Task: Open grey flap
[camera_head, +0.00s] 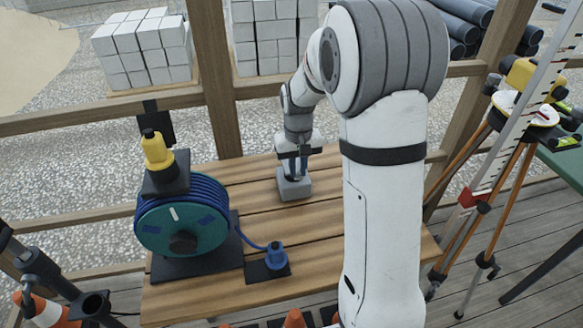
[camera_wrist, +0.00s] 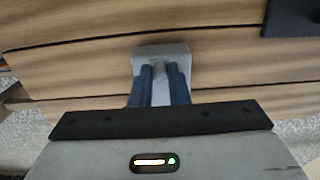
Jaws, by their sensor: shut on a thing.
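A small grey box with the grey flap (camera_head: 294,188) sits on the wooden table top, left of my upper arm in the head view. It also shows in the wrist view as a light grey block (camera_wrist: 161,50) just beyond the fingers. My gripper (camera_head: 292,173) points down at it, and its two dark blue fingers (camera_wrist: 160,70) are close together, shut on a narrow grey part at the top of the box. The fingers hide most of that part. I cannot tell how far the flap is tilted.
A teal cable reel (camera_head: 182,222) with blue cable stands left on the table, a yellow-and-black item (camera_head: 157,152) on top. A blue plug (camera_head: 276,256) lies in front of it. A tripod (camera_head: 500,190) stands right. Bare planks surround the grey box.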

